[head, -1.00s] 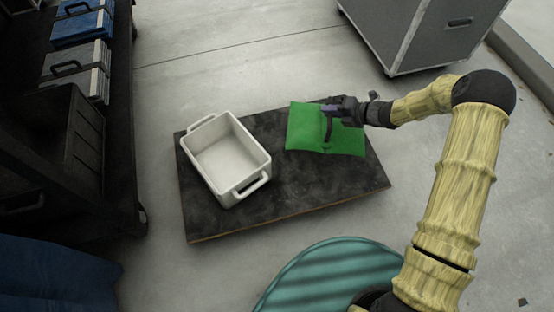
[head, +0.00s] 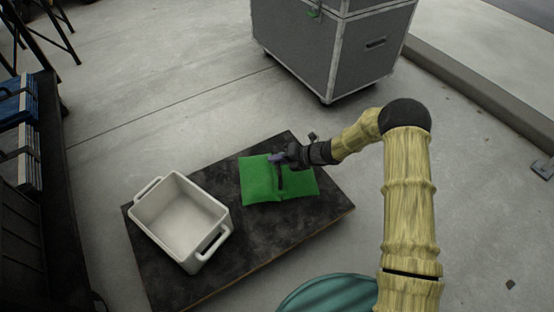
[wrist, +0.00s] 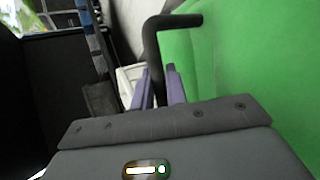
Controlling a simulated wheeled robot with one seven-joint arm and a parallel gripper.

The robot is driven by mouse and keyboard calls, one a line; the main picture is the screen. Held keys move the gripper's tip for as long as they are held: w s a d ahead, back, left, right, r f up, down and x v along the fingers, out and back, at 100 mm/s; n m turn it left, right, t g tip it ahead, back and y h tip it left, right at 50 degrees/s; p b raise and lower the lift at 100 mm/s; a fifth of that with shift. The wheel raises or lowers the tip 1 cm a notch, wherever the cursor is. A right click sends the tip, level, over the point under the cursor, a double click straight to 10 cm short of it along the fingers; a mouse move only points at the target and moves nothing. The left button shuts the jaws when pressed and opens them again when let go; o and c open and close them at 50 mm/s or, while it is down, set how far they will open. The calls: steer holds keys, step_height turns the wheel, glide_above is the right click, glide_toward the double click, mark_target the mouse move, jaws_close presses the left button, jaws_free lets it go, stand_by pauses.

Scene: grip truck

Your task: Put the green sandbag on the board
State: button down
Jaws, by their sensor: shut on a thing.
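The green sandbag (head: 262,180) is over the far right part of the dark board (head: 235,250). Whether it rests on the board or hangs just above it I cannot tell. My gripper (head: 278,159) is at the top of the sandbag, shut on its dark handle. In the wrist view, the green sandbag (wrist: 240,60) fills the right side, and its black strap handle (wrist: 152,45) runs down to the purple fingers of my gripper (wrist: 157,88). The fingers hide part of the handle.
A white handled bin (head: 178,222) stands on the left part of the board. A grey case (head: 340,60) stands behind on the concrete floor. A dark rack (head: 45,200) is at the left. A teal round object (head: 325,293) is at the bottom.

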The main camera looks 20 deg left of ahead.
mark_target(271, 167)
steer(key=shift+a+r, duration=0.1)
steer(key=shift+r, duration=0.15)
steer(key=shift+w+f+b, duration=0.1)
steer(key=shift+f+b, duration=1.1)
steer(key=shift+f, duration=0.75)
steer(key=c, duration=1.4)
jaws_free()
steer(key=shift+f, duration=0.2)
steer(key=shift+d+r+p, duration=0.3)
steer(key=shift+d+r, duration=0.1)
steer(key=shift+d, duration=0.05)
steer(key=p+v, duration=0.5)
steer(key=v, duration=0.5)
steer(key=shift+r, duration=0.1)
steer(key=shift+d+r, duration=0.1)
steer(key=shift+d, duration=0.45)
